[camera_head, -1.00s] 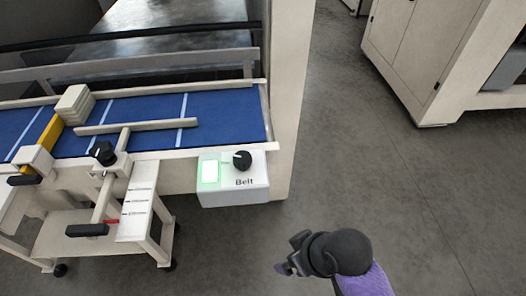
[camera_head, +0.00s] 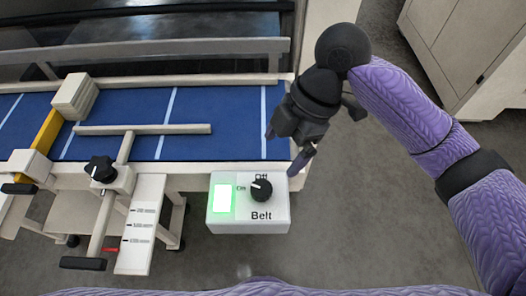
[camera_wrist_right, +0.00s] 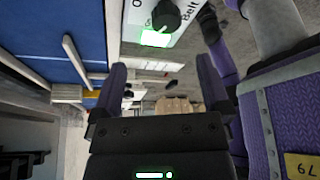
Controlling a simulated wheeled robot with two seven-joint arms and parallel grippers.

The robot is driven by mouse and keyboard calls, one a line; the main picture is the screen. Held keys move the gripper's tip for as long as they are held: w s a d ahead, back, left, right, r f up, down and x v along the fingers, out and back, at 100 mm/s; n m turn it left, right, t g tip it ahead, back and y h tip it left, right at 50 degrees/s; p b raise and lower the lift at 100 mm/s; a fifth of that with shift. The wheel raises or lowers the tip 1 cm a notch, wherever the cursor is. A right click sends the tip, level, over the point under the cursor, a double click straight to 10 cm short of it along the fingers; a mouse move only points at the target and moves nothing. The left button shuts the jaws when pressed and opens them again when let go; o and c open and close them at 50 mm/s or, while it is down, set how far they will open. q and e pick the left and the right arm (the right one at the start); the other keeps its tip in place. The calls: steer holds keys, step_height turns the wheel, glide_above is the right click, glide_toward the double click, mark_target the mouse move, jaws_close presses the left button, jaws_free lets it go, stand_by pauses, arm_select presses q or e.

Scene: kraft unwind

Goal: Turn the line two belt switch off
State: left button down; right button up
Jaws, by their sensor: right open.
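The belt switch is a round black knob (camera_head: 261,190) on a white box (camera_head: 250,224) marked "Belt", with "Off" above it and "On" to its left. Its white pointer mark faces left, toward "On". The green light (camera_head: 224,198) on the box is lit. My right gripper (camera_head: 284,152) is open and empty, above and to the right of the knob and apart from it. In the right wrist view, the knob (camera_wrist_right: 166,15) is at the top edge, beyond the open fingers (camera_wrist_right: 161,83). My left gripper is out of view.
A black star knob (camera_head: 101,169) and a guide stand at left. A pale cabinet (camera_head: 455,45) is at upper right. Grey floor is clear in front.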

mark_target(262, 188)
steer(key=f, duration=0.1)
steer(key=s+f, duration=0.1)
steer(key=a+f, duration=0.1)
steer(key=shift+s+a+f+b, duration=0.1)
steer(key=shift+s+f+b, duration=0.1)
steer(key=shift+s+b, duration=0.15)
steer(key=x, duration=0.5)
steer(key=shift+b, duration=0.3)
steer(key=shift+s+a+f, duration=0.1)
steer(key=shift+a+f, duration=0.1)
steer(key=shift+f, duration=0.2)
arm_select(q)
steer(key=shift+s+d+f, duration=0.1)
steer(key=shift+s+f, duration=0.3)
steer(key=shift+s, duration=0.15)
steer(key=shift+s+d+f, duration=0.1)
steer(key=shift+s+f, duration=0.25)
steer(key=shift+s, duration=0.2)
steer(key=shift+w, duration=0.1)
